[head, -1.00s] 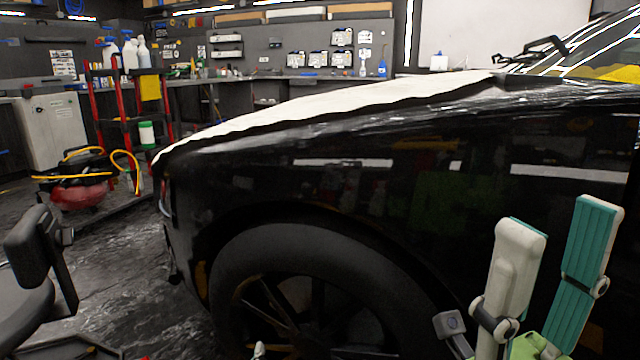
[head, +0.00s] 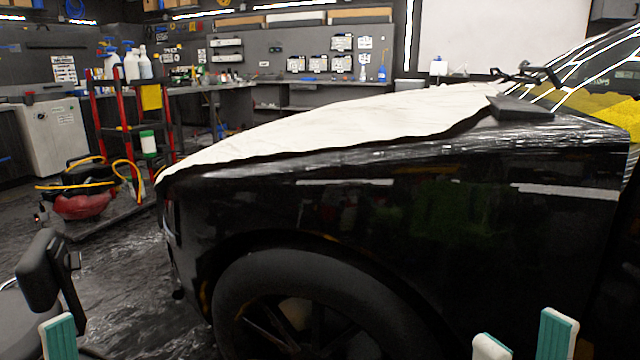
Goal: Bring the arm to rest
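My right gripper (head: 523,340) shows at the bottom right edge, in front of the black car's side. Its two teal-and-white fingertips stand apart with nothing visible between them; the rest is below the frame. A single teal-and-white fingertip of my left gripper (head: 58,338) shows at the bottom left corner. Its other finger is out of view, so its opening cannot be told. The black car (head: 400,220) fills the middle and right, with a white sheet (head: 330,125) over its hood.
The car's front wheel (head: 300,295) is low in the middle. A dark flat object (head: 520,108) lies near the windshield. A red rack (head: 120,125) with bottles and a red machine (head: 82,203) with a yellow hose stand at left. A black seat (head: 38,270) is nearby. Some floor between is clear.

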